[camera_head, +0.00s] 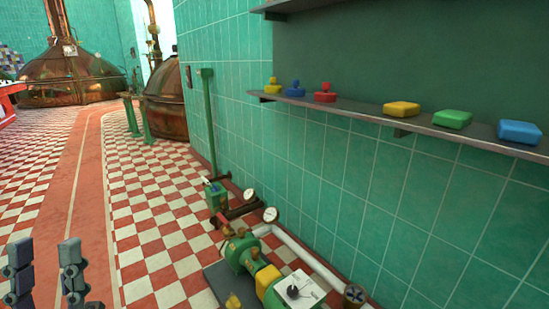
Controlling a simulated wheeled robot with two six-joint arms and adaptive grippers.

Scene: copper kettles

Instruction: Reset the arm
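My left gripper (46,262) shows at the bottom left of the head view. My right gripper is not in view.
A wall shelf (352,109) at right carries yellow, blue and red knobbed pieces and yellow, green and blue blocks. A green pump (240,250) with pipes and gauges stands on the floor below. Copper kettles (70,78) stand far back left. The checkered floor at left is free.

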